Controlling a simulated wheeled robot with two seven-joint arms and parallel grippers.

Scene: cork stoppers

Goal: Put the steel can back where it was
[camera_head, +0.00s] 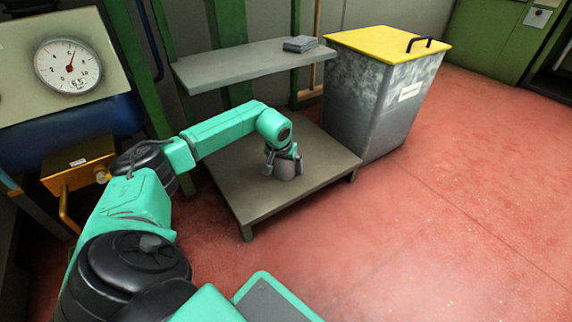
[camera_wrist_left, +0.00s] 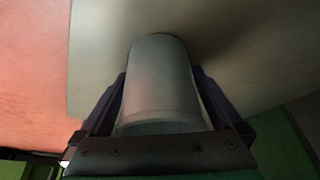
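The steel can (camera_head: 285,171) is a plain grey cylinder at the low grey-brown table, in the middle of the head view. In the left wrist view the can (camera_wrist_left: 160,85) fills the space between the fingers. My left gripper (camera_head: 284,162) reaches it from above and behind, with one finger on each side against the can's wall. It looks shut on the can. The can is upright; whether its base touches the tabletop is hard to tell. My right gripper is in neither view.
The low table (camera_head: 250,200) is otherwise bare. A grey shelf (camera_head: 235,68) with a small dark stack (camera_head: 300,44) overhangs behind it. A metal bin (camera_head: 375,100) with a yellow lid (camera_head: 385,42) stands right. A gauge panel (camera_head: 68,65) and a yellow box (camera_head: 78,165) are left.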

